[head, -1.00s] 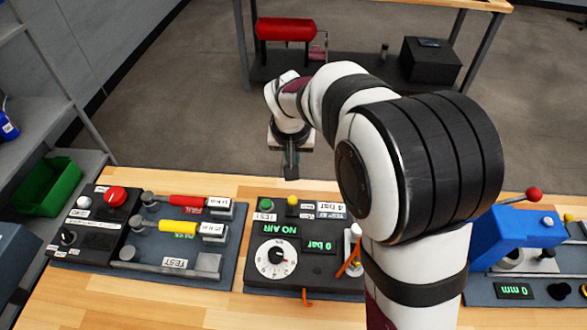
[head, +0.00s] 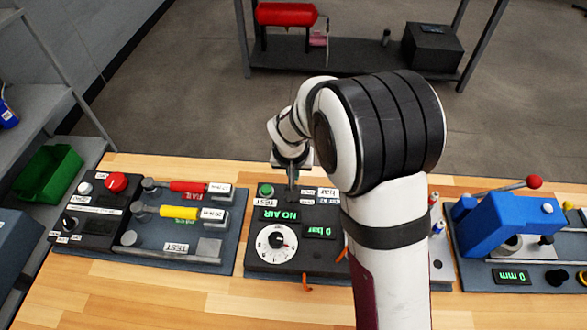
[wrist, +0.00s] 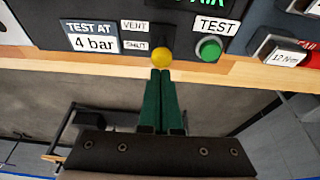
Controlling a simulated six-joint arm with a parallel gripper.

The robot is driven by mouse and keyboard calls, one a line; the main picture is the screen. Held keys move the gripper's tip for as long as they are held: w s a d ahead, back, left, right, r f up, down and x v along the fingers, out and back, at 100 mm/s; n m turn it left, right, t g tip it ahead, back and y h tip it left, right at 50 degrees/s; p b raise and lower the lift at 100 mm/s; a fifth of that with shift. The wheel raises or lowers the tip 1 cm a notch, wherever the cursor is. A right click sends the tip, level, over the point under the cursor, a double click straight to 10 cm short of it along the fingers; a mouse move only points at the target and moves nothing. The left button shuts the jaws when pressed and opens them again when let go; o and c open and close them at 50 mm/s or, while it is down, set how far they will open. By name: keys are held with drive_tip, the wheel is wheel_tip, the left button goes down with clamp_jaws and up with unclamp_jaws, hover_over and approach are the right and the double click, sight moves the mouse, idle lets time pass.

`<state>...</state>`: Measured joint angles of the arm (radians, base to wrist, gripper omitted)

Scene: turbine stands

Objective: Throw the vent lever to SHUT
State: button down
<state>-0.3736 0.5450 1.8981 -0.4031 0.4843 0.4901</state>
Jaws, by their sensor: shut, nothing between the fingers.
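The vent lever shows as a yellow ball knob (wrist: 162,57) in the wrist view, at the edge of the black test panel (wrist: 236,14). White VENT (wrist: 135,26) and SHUT (wrist: 136,46) labels sit to the left of the knob. The lever's stem is hidden under the knob, so I cannot tell its angle. My gripper (wrist: 160,74) is shut and empty, its green fingertips right at the knob. I cannot tell whether they touch. In the head view my gripper (head: 292,187) is over the panel's far edge and hides the knob.
A green TEST button (head: 266,190) sits close beside the knob. The panel has a dial (head: 277,243) and displays reading NO AIR and 0 bar. Bare wooden tabletop (head: 200,298) lies in front.

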drive_tip(key=shift+s+r, duration=0.15)
drive_tip(key=shift+s, duration=0.85)
drive_tip(key=shift+w, duration=0.15)
drive_tip(key=shift+w+f, duration=0.25)
drive_tip(key=shift+w, duration=0.4)
drive_tip(key=w+r, duration=0.2)
drive_tip(key=w, duration=0.2)
drive_tip(key=s+r, duration=0.7)
drive_tip(key=shift+s, duration=0.2)
